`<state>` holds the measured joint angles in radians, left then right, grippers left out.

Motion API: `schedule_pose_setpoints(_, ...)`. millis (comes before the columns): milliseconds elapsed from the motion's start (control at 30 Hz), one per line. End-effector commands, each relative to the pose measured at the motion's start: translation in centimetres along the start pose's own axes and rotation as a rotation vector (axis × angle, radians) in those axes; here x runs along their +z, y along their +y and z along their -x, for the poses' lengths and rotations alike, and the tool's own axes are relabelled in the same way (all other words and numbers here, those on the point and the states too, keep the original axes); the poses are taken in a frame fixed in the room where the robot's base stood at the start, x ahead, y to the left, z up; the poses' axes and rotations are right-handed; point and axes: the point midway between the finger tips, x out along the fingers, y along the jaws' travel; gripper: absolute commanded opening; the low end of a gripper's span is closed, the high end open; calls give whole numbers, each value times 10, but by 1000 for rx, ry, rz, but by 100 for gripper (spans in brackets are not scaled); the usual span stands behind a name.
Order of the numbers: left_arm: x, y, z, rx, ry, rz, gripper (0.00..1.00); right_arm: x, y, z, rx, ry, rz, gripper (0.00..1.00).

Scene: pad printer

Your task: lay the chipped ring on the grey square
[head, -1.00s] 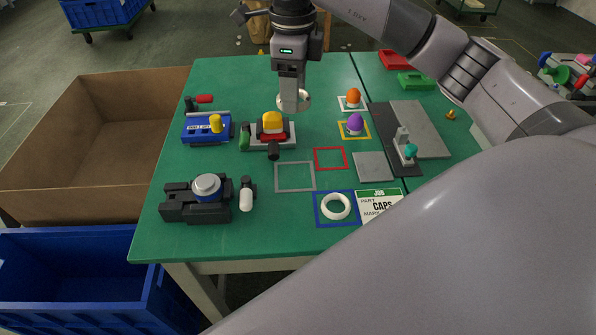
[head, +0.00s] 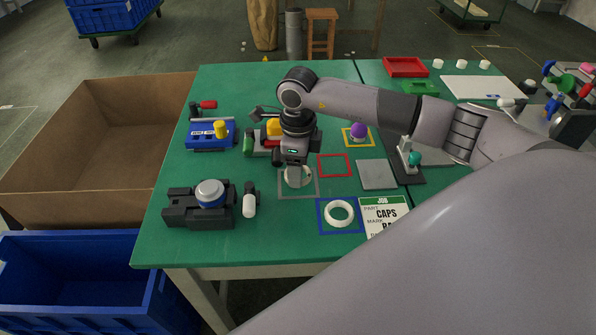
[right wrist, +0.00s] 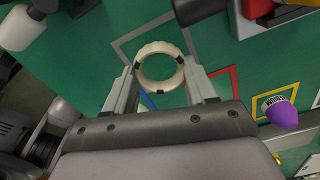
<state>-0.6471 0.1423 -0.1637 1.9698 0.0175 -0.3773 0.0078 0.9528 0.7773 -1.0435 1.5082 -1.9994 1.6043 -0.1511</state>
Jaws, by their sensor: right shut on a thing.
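My right gripper (head: 297,168) points down and is shut on a cream ring with dark marks on its rim (right wrist: 160,47). The ring also shows in the head view (head: 298,182), partly covered by the fingers. It is over the grey square (head: 299,198), a grey outline on the green table. In the right wrist view the grey outline (right wrist: 140,29) runs behind the ring. I cannot tell whether the ring touches the table. A second, white ring (head: 328,217) lies inside the blue square (head: 319,230). My left gripper is not in view.
A red outline (head: 334,178) and a solid grey plate (head: 377,174) lie to the right. A black fixture (head: 182,208) with a blue-and-white cap and a stamp-like tool (head: 249,204) stand to the left. A device with a yellow part (head: 274,127) is close behind the gripper.

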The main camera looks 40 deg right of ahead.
Motion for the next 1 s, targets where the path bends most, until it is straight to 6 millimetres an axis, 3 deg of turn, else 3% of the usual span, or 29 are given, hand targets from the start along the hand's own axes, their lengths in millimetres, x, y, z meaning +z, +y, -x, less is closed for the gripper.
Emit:
schedule_pose_setpoints(100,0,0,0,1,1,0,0,0,1,-18,1,2,1,1)
schedule_pose_setpoints(500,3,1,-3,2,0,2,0,0,0,-24,-1,0,1,1)
schedule_pose_setpoints(533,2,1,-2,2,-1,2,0,0,0,-23,-1,0,1,65)
schedule_pose_setpoints(600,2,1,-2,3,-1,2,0,0,0,-22,-1,0,1,81)
schedule_pose_setpoints(1000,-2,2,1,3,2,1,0,0,0,-14,-2,-2,1,81)
